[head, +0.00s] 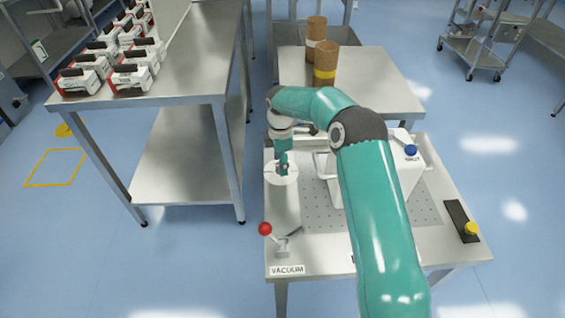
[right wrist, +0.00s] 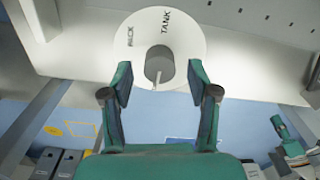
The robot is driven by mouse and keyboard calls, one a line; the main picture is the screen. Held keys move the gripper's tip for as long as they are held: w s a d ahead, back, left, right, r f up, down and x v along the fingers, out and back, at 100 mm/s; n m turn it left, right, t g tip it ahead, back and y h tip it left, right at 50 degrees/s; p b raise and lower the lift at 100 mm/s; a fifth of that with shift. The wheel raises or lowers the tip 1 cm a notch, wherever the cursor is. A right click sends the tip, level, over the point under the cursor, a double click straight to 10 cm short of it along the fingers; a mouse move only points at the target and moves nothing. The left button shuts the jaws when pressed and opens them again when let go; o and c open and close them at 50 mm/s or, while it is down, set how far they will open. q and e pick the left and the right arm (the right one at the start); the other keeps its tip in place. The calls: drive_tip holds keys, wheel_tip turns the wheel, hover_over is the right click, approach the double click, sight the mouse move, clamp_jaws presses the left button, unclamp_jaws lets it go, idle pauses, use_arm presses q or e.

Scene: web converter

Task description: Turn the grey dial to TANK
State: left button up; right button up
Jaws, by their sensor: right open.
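The grey dial (right wrist: 159,67) sits on a round white plate (right wrist: 185,30) in the right wrist view. The word TANK is printed above the dial, slightly right, and a second, hard-to-read word is at its left. A pale pointer line on the dial points down in that view, away from TANK. My right gripper (right wrist: 159,80) is open, one finger on each side of the dial; I cannot tell whether they touch it. In the head view my right gripper (head: 283,169) is over the white plate (head: 275,179) and mostly hides the dial. My left gripper is not in view.
A red-knobbed lever (head: 265,229) marked VACUUM stands at the table's front left. A white machine with a blue knob (head: 411,150) is right of the dial, partly behind my arm. A yellow button (head: 472,228) is at the right edge. A steel bench (head: 190,60) stands left.

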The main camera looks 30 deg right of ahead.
drive_tip(key=shift+f, duration=0.5)
drive_tip(key=c, duration=1.1)
drive_tip(key=shift+s+d, duration=0.1)
drive_tip(key=shift+d, duration=0.15)
clamp_jaws()
drive_tip(key=shift+a, duration=0.2)
